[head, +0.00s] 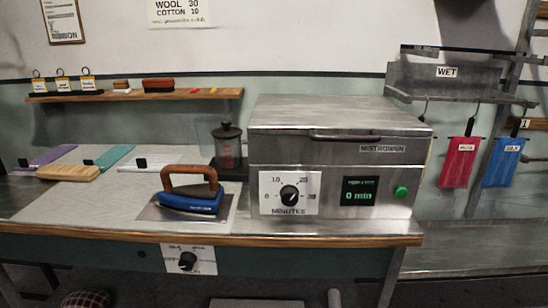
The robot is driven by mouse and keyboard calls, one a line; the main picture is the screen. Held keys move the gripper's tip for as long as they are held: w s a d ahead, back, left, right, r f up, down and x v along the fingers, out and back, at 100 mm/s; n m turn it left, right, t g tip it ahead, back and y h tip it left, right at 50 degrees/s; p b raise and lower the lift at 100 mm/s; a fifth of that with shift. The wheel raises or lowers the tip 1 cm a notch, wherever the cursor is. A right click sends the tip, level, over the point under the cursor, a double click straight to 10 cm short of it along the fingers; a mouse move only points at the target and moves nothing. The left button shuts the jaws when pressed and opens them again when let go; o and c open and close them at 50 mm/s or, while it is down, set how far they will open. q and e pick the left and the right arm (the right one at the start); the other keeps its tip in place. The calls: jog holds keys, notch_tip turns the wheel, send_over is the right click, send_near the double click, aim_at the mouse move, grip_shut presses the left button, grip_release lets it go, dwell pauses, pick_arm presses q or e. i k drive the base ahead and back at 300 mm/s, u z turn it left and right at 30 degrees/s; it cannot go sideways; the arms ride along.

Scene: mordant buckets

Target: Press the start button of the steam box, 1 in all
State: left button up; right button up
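Beside the button, a small dark display (359,191) reads "0 min". A black dial (289,193) sits on a white minutes plate at the front left, and its pointer direction is hard to read. Neither of my grippers is in view.
A blue iron (191,200) with a wooden handle stands on a plate left of the box. A dark glass jar (227,146) stands behind it. A wooden block (68,173) and cloths lie at left. Red (458,162) and blue (503,162) cloths hang at right. The space before the button is clear.

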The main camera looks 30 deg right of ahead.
aim_at(402, 192)
jog(key=z, duration=1.8)
